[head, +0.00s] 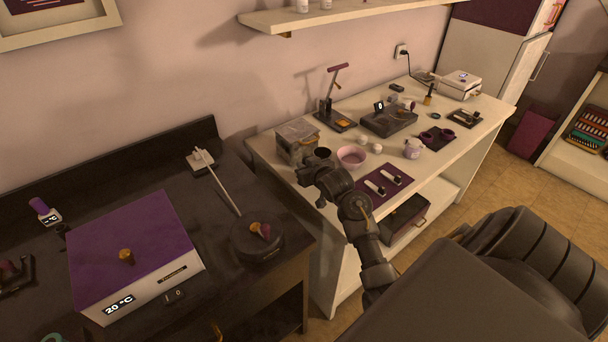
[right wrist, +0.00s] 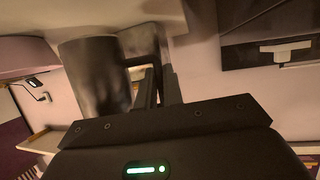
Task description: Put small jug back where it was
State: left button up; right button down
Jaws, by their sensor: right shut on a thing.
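The small jug (right wrist: 95,75) looks like a dark, smooth cylinder in the right wrist view, with a dark handle-like part at its right. In the head view its dark round mouth (head: 323,152) shows just above my right gripper (head: 320,168), near the left end of the white bench. My right gripper, which also shows in the right wrist view (right wrist: 160,85), is shut on the jug at its handle side. The gripper hides much of the jug in the head view. I cannot tell whether the jug touches the bench. My left gripper is not in view.
On the white bench (head: 467,137), a grey box (head: 297,141) stands left of the jug and a pink bowl (head: 352,157) right of it. A purple mat (head: 384,182), a pale pot (head: 412,148) and a dark scale (head: 388,119) lie further right. A black counter (head: 215,262) adjoins at left.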

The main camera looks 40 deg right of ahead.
jog(key=shift+w+d+f, duration=0.1)
jog(key=shift+w+f, duration=0.05)
jog(key=shift+f, duration=0.65)
jog(key=shift+w+f, duration=0.1)
jog(key=shift+f, duration=0.9)
jog(key=shift+f, duration=0.1)
jog(key=c, duration=1.5)
grip_release()
jog(key=shift+c, duration=0.2)
jog(key=v, duration=1.2)
jog(key=shift+p, duration=0.35)
